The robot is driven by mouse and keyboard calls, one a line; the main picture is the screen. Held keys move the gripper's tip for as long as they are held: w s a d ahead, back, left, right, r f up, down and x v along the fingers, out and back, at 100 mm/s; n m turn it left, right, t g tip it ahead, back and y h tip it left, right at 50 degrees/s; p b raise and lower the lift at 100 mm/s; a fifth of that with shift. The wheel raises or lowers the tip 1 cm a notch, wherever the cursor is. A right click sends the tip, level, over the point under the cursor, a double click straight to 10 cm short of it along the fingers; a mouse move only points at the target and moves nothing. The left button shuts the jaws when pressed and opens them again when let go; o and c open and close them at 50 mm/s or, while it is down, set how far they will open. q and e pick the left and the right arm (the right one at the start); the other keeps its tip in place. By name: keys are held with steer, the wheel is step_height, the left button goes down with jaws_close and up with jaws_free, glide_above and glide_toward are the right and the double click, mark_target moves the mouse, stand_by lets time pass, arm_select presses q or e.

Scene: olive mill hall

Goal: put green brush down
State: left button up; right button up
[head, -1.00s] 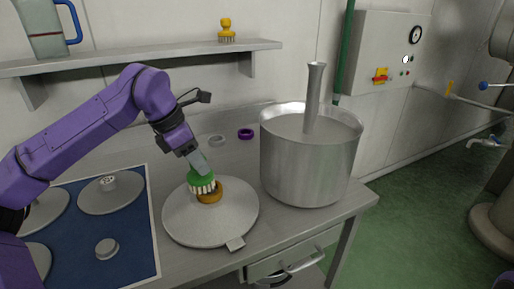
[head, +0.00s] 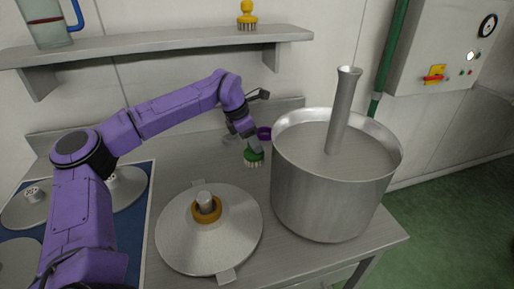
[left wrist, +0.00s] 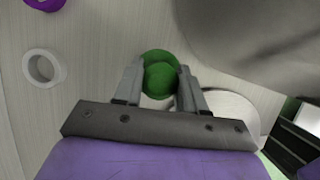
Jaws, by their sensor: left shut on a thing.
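The green brush (head: 253,156) with pale bristles is at the back of the steel table, left of the big pot. My left gripper (head: 254,147) is shut on its top from above. In the left wrist view the green brush (left wrist: 160,72) sits between the two fingers of my left gripper (left wrist: 158,85). The bristles point down at the tabletop; I cannot tell whether they touch it. My right gripper is not in view.
A large steel pot (head: 325,205) with a tall tube stands at the right. A round lid (head: 180,240) with an orange ring (head: 206,210) lies in front. Purple (head: 264,134) and white (left wrist: 44,68) rings lie near the brush. A yellow brush (head: 247,16) is on the shelf.

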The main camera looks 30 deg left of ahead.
arm_select(q)
steer(key=w+f, duration=0.2)
steer(key=shift+w+a+f, duration=0.1)
steer(key=shift+a+f, duration=0.2)
steer(key=shift+f, duration=0.05)
steer(key=shift+f+p, duration=0.35)
steer(key=shift+f, duration=1.3)
steer(key=o, duration=1.2)
steer(key=b+v, duration=0.1)
steer(key=v, duration=1.1)
steer(key=shift+a, duration=0.1)
